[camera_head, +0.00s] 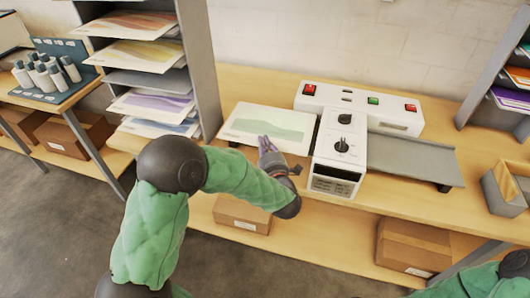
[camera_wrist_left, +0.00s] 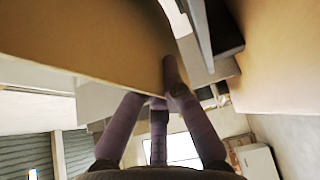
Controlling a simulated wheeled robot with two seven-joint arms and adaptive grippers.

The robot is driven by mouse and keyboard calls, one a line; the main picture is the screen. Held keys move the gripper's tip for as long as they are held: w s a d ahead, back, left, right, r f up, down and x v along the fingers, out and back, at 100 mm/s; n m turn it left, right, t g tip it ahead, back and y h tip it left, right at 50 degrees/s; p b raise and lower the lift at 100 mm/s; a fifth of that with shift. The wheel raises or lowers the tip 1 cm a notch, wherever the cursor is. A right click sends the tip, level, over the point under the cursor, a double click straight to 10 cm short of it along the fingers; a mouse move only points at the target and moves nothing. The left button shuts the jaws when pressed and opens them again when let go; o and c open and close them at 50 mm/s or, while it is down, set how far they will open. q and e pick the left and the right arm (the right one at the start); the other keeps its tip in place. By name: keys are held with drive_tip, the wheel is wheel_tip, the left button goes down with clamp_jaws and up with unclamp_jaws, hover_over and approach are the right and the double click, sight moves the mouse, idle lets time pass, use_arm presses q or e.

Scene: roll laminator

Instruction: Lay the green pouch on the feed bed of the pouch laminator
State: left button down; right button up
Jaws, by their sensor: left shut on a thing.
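The green pouch (camera_head: 268,123), a white sheet with a green wave printed on it, is over the left side of the pouch laminator (camera_head: 341,145). It hides most of the feed bed below it; whether it rests on the bed or hangs just above is not clear. In the left wrist view the purple fingers (camera_wrist_left: 158,98) come together at a pale edge. My right gripper is out of the head view; only part of that arm shows at the bottom right.
A grey exit tray (camera_head: 410,158) extends right of the laminator. A grey box (camera_head: 505,188) stands at the table's right. A shelf rack (camera_head: 199,65) with printed sheets stands close on the left. Cardboard boxes (camera_head: 413,247) sit on the lower shelf.

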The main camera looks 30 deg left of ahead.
use_arm(q)
drive_tip(key=shift+w+f, duration=0.2)
drive_tip(key=shift+f, duration=0.1)
wheel_tip(320, 180, down, 3)
drive_tip(key=shift+w+f+b, duration=0.1)
drive_tip(key=shift+b, duration=0.8)
drive_tip(key=c, duration=1.8)
unclamp_jaws()
drive_tip(key=shift+f, duration=0.1)
drive_tip(key=shift+c, duration=0.2)
drive_tip(key=o, duration=0.4)
drive_tip(key=shift+o, duration=0.2)
